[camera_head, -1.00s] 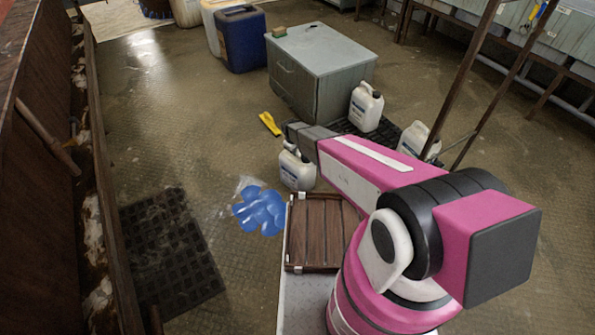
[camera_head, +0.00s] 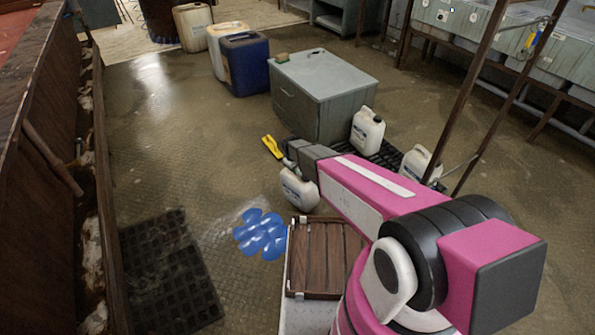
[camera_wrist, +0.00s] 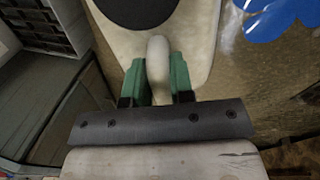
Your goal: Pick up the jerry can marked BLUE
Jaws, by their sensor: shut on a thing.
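A white jerry can (camera_head: 299,192) with a dark label stands at the end of my arm; the label's words are too small to read. My gripper (camera_head: 288,161) is at its top. I cannot tell whether the can is off the floor. Two similar white cans stand farther right, one by the cabinet (camera_head: 367,132) and one behind my arm (camera_head: 418,164).
A grey cabinet (camera_head: 322,90) stands behind the can, with a large blue container (camera_head: 246,65) to its left. A wooden slatted tray (camera_head: 325,255) is in front.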

